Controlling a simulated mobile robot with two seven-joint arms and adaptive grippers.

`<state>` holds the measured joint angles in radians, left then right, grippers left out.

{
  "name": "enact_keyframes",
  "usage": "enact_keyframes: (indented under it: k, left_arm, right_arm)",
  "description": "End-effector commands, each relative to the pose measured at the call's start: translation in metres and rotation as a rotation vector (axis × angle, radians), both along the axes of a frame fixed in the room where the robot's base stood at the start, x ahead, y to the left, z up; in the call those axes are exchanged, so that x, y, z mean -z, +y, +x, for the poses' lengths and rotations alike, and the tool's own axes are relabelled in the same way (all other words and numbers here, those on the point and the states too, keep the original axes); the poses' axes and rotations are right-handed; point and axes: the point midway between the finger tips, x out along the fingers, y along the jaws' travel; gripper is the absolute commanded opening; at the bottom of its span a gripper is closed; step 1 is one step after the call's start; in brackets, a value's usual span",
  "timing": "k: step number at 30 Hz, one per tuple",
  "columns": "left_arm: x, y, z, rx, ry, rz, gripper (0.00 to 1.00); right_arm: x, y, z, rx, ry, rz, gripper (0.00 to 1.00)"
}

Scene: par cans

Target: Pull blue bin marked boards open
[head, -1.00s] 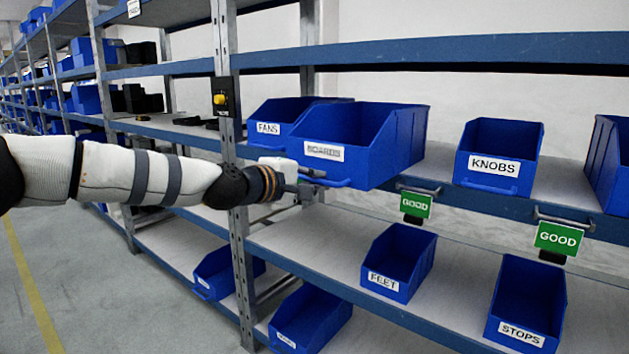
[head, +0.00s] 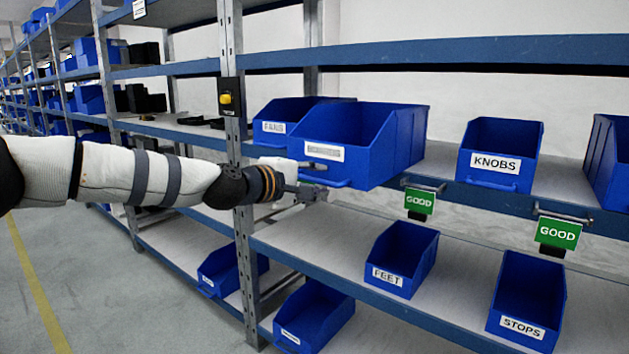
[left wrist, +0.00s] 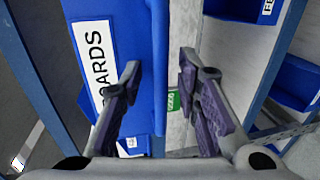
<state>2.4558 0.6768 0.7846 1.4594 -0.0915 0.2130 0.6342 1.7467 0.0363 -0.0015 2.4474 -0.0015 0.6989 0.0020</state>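The blue bin marked BOARDS (head: 375,150) stands on the upper shelf, its front sticking out past the shelf edge. Its white label (head: 323,152) is blurred in the head view; "ARDS" (left wrist: 95,60) reads in the left wrist view. A blue bar handle (head: 338,184) runs along the lower front. My left gripper (head: 318,179) is at the handle's left part. In the left wrist view my gripper (left wrist: 162,90) has its fingers apart, with the handle (left wrist: 159,65) between them and a gap showing on both sides. My right gripper is out of view.
A blue bin (head: 273,127) with a blurred label stands left of BOARDS, and the KNOBS bin (head: 495,163) to its right. Green GOOD signs (head: 557,233) hang on the shelf edge. The FEET (head: 388,277) and STOPS bins stand below. A metal post (head: 240,200) rises behind my left wrist.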

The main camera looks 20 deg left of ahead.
Motion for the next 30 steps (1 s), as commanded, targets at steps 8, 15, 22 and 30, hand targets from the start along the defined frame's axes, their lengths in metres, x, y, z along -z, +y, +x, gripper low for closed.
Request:
enact_keyframes:
  k: [8, 15, 22, 30]
  left_arm:
    - [-0.007, 0.010, -0.025, 0.000, -0.001, -0.003, 0.30]
    - [-0.020, 0.031, -0.085, 0.000, -0.003, -0.004, 0.30]
    - [-0.025, 0.040, -0.110, 0.000, -0.001, -0.001, 0.30]
    - [-0.024, 0.040, -0.111, 0.000, 0.001, 0.000, 0.30]
  right_arm:
    - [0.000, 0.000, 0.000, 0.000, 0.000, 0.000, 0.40]
    - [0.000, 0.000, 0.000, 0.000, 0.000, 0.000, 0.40]
    - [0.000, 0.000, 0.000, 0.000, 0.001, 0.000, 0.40]
    - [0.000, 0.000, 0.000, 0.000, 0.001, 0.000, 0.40]
